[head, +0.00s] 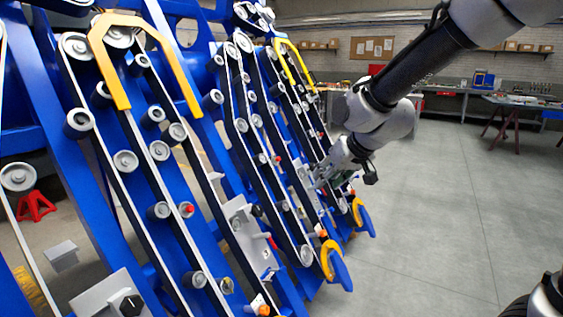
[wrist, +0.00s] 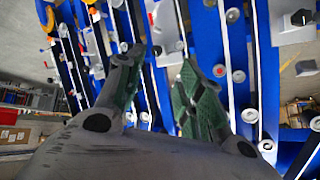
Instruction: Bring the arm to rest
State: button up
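My gripper (wrist: 162,75) shows in the wrist view with its two green-padded fingers apart and nothing between them. Beyond the fingers is the blue harvester chassis (wrist: 205,35) with its belts and rollers. In the head view, my arm reaches down from the upper right, and my gripper (head: 325,175) is close to the right-hand part of the chassis (head: 180,195). Whether it touches the chassis cannot be told. The fingertips are small and partly lost against the belts in the head view.
Yellow curved guards (head: 150,30) stick out at the chassis top, and blue pointed ends (head: 340,270) at its lower right. A red jack stand (head: 36,206) stands behind at left. The grey floor (head: 440,220) at right is clear. Workbenches (head: 510,100) line the back.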

jog(key=s+d+r+m+g+h, duration=0.1)
jog(key=s+d+r+h, duration=0.1)
jog(key=s+d, duration=1)
jog(key=s+d+r+m+g+h, duration=0.1)
jog(key=s+d+r+m+h, duration=0.1)
jog(key=s+d, duration=1)
jog(key=shift+s+g, duration=0.3)
jog(key=shift+s, duration=0.85)
